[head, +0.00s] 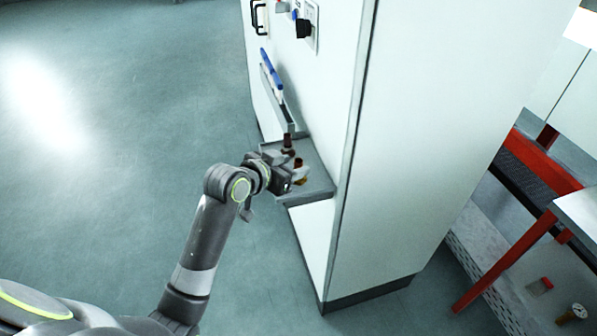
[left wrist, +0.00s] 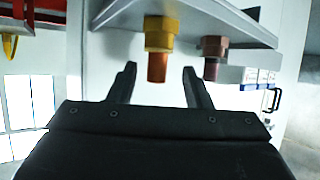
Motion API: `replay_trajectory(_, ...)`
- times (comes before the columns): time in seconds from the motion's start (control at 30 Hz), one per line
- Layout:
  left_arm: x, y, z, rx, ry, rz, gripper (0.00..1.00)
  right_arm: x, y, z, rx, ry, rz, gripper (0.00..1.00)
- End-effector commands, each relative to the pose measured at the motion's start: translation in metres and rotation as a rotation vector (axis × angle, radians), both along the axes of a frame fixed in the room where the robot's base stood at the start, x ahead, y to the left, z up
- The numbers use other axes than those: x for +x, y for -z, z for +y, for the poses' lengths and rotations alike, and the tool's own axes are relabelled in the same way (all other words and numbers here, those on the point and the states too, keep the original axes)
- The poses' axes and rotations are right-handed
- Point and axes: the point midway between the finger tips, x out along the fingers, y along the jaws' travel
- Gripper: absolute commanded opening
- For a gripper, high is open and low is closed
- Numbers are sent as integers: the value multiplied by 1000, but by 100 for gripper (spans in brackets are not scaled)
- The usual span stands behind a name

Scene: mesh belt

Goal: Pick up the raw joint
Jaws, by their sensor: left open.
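Two joints stand on a small grey shelf (head: 318,183) on the side of a white cabinet. The nearer joint (head: 299,163) has a yellow brass nut and a copper-orange tube; it also shows in the left wrist view (left wrist: 160,36). The other joint (head: 288,143) is darker, reddish brown, and also shows in the left wrist view (left wrist: 213,50). I cannot tell by marking which is the raw one. My left gripper (head: 298,178) is open at the shelf. In the left wrist view the yellow joint lines up between its fingers (left wrist: 160,88), with clear gaps on both sides.
The tall white cabinet (head: 440,130) stands right of the shelf. A blue-handled tool (head: 271,72) is in a narrow holder behind the joints. A red-framed bench (head: 520,245) is at the right. The floor (head: 110,190) at left is clear.

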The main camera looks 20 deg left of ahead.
Motion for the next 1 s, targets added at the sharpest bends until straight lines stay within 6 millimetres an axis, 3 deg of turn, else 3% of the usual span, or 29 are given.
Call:
replay_trajectory(0.33,31,19,-17,-2,-1,1,45,0,-9,2,2,1,0,0)
replay_trajectory(0.67,36,23,-18,0,-1,0,45,0,-10,0,0,0,0,0)
replay_trajectory(1.0,36,23,-18,0,-1,1,3,1,-10,-3,-4,-2,-1,0)
